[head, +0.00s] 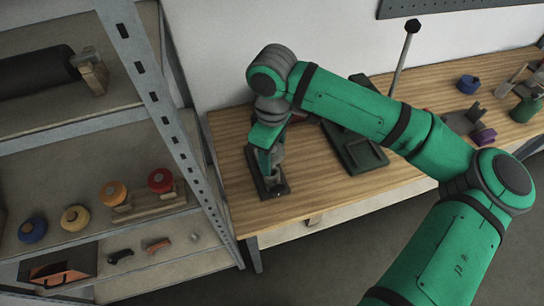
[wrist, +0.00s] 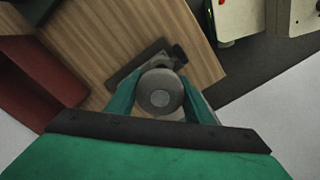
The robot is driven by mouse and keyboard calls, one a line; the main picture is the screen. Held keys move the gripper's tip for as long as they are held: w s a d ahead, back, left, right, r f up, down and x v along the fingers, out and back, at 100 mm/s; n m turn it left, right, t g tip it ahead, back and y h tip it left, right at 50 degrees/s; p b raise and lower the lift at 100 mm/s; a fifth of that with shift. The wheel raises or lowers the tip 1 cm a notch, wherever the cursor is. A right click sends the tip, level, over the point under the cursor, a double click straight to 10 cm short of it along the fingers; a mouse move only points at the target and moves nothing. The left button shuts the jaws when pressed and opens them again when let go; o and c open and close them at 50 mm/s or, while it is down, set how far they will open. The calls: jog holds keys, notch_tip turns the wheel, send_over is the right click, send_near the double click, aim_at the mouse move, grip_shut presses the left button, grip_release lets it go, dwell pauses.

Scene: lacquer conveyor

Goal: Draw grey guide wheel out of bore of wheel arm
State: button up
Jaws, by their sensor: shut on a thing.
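The grey guide wheel (wrist: 160,93) is a round grey disc with a lighter centre, between my gripper's two green fingers in the wrist view. My gripper (wrist: 158,86) is shut on it, one finger on each side. In the head view my gripper (head: 268,160) points down at the bench's left end, and the wheel (head: 279,154) is mostly hidden by it. The dark wheel arm (wrist: 131,66) lies under the wheel, and its dark plate (head: 276,190) shows in the head view. The bore is hidden, so I cannot tell whether the wheel's lower end is in it.
A wooden bench (head: 232,160) runs along the wall. A dark green fixture (head: 358,150) stands right of my gripper. A metal shelf (head: 150,80) with coloured wheels, among them a red one (head: 161,180), is close on the left. A dark red box (wrist: 35,80) shows in the wrist view.

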jog(key=shift+a+r, duration=0.1)
jog(key=shift+r, duration=0.1)
dwell(0.3)
jog(key=shift+r, duration=0.1)
jog(key=shift+s+r, duration=0.1)
jog(key=shift+r, duration=1.35)
